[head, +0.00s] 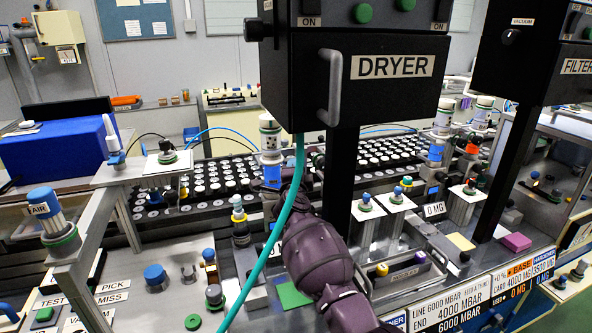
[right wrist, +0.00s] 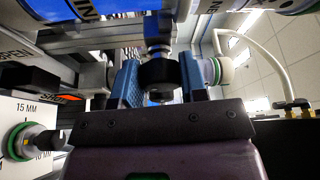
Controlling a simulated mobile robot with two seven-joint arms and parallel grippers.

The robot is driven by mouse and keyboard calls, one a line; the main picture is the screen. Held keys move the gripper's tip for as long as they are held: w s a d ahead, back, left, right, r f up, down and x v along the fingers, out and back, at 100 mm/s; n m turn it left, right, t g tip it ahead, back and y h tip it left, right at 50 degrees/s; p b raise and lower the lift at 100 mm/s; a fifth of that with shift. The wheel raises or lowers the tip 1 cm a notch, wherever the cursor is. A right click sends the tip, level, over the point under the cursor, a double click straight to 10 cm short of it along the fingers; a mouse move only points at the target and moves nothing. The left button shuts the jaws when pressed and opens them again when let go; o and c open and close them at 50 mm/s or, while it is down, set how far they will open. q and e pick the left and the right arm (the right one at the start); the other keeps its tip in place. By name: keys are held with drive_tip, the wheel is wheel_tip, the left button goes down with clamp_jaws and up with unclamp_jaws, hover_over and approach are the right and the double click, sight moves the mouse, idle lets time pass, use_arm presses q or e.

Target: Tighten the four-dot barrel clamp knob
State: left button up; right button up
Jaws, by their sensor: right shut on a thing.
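In the right wrist view, my right gripper (right wrist: 158,82) has its two blue fingers closed on the sides of a black round knob (right wrist: 157,71). A metal stem shows above the knob, below a blue lettered cylinder (right wrist: 95,8). In the head view, my purple right arm rises from the bottom to a white-topped barrel with a blue lower part (head: 270,138). The fingers and the knob are hidden there. The barrel's dots are too small to count. My left gripper is not in view.
The DRYER box (head: 375,68) and its black post (head: 340,175) stand just right of the barrel. A teal hose (head: 292,195) hangs in front of my arm. A white-and-green round part (right wrist: 211,70) sits close to the right finger.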

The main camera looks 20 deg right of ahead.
drive_tip(key=m+g, duration=0.1)
drive_tip(key=m, duration=0.1)
drive_tip(key=m+y, duration=0.1)
drive_tip(key=m, duration=0.2)
drive_tip(key=shift+r+g, duration=0.1)
drive_tip(key=shift+g, duration=0.3)
drive_tip(key=m+y, duration=0.1)
drive_tip(key=m, duration=0.1)
drive_tip(key=m+g+y, duration=0.1)
drive_tip(key=m, duration=0.1)
drive_tip(key=shift+d+m+g, duration=0.15)
drive_tip(key=shift+m+g, duration=0.15)
drive_tip(key=o, duration=0.9)
drive_tip(key=shift+s+r, duration=0.1)
drive_tip(key=shift+r, duration=0.05)
